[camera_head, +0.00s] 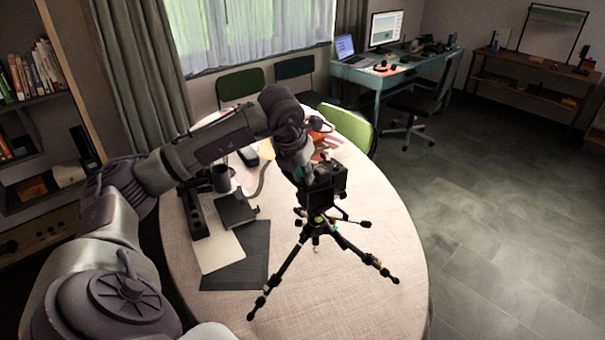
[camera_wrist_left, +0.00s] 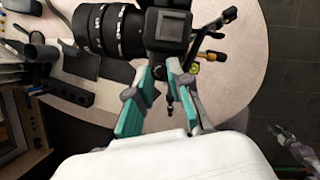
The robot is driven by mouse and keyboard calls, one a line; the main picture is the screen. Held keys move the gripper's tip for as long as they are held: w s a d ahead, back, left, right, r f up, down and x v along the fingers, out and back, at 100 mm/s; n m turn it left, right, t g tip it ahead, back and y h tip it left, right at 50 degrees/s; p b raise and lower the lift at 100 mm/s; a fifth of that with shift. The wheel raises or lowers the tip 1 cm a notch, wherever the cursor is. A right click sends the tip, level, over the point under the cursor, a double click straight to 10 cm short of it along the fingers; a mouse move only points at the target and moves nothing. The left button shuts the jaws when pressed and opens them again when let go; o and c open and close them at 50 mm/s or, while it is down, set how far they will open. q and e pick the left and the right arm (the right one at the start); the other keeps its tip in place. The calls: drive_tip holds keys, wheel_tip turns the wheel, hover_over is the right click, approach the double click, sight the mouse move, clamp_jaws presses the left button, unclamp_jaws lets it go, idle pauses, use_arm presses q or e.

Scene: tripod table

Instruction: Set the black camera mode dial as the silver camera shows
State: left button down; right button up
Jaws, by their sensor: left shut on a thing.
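The black camera (camera_head: 330,184) stands on a black tripod (camera_head: 287,268) on the round table. In the left wrist view its body (camera_wrist_left: 168,30) and large ribbed lens (camera_wrist_left: 112,30) fill the top. My left gripper (camera_head: 308,180) comes down onto the camera from above. In the left wrist view its teal-sided fingers (camera_wrist_left: 163,72) are close together against the camera's near side, shut on part of it. The mode dial is hidden at the fingertips. A grey hand-like part, apparently my right gripper (camera_wrist_left: 298,148), shows small at the right edge. I cannot pick out the silver camera.
The round table (camera_head: 350,310) also holds a dark mat (camera_head: 240,265), a black box-like item (camera_head: 236,209), a long black item (camera_head: 194,212) and a dark mug (camera_head: 220,178). A green chair (camera_head: 347,125) stands behind. The tripod legs spread wide; the table's front is clear.

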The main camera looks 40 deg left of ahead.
use_arm(q)
drive_tip(key=c, duration=1.1)
unclamp_jaws()
